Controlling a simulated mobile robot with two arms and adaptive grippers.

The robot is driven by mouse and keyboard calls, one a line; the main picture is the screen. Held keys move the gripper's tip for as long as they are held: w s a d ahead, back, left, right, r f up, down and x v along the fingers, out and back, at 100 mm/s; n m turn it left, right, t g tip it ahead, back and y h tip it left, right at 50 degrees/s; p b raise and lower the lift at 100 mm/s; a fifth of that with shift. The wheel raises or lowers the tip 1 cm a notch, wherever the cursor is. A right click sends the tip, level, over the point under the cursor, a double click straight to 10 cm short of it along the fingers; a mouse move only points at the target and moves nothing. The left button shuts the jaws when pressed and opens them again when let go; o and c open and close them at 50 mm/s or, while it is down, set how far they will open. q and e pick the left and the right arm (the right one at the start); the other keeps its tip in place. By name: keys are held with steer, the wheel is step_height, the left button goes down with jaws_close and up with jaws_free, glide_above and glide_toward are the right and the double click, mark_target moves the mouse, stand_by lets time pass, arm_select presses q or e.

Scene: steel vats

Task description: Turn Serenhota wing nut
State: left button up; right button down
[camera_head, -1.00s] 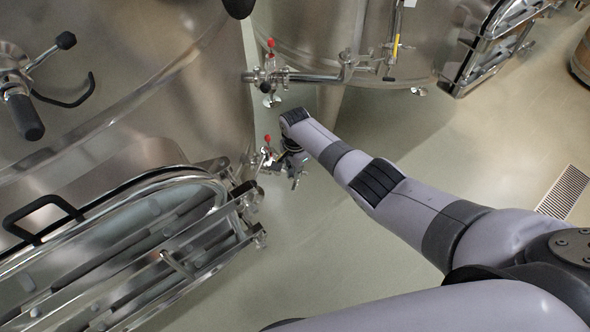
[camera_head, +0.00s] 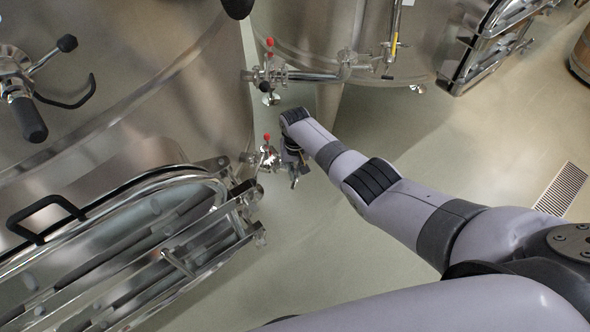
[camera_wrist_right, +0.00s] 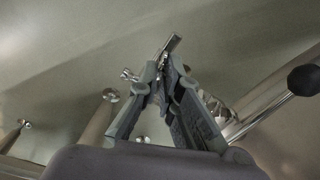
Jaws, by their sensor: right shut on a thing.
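My right gripper (camera_head: 293,174) hangs at the end of the right arm, just right of a small valve (camera_head: 266,158) with a red knob low on the left vat. In the right wrist view my right gripper (camera_wrist_right: 166,85) has its fingertips together on a small shiny metal piece, the wing nut (camera_wrist_right: 171,46), whose bar sticks out past the tips at a slant. The fingers hide the rest of it. In the head view the gripper is small, and I cannot make out the wing nut in it. My left gripper is not in view.
A second red-knobbed valve (camera_head: 268,76) with a pipe stands beyond. The left vat's framed hatch (camera_head: 130,240) juts out near the gripper. A black-balled handle (camera_wrist_right: 304,80) shows at the right in the wrist view. The floor (camera_head: 400,130) right of the arm is clear.

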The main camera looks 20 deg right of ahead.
steer(key=n, duration=0.5)
steer(key=shift+d+n, duration=0.1)
steer(key=shift+n, duration=0.3)
steer(key=n, duration=0.5)
steer(key=shift+n, duration=0.4)
steer(key=c, duration=2.1)
jaws_free()
steer(key=shift+o, duration=0.2)
step_height(320, 180, up, 12)
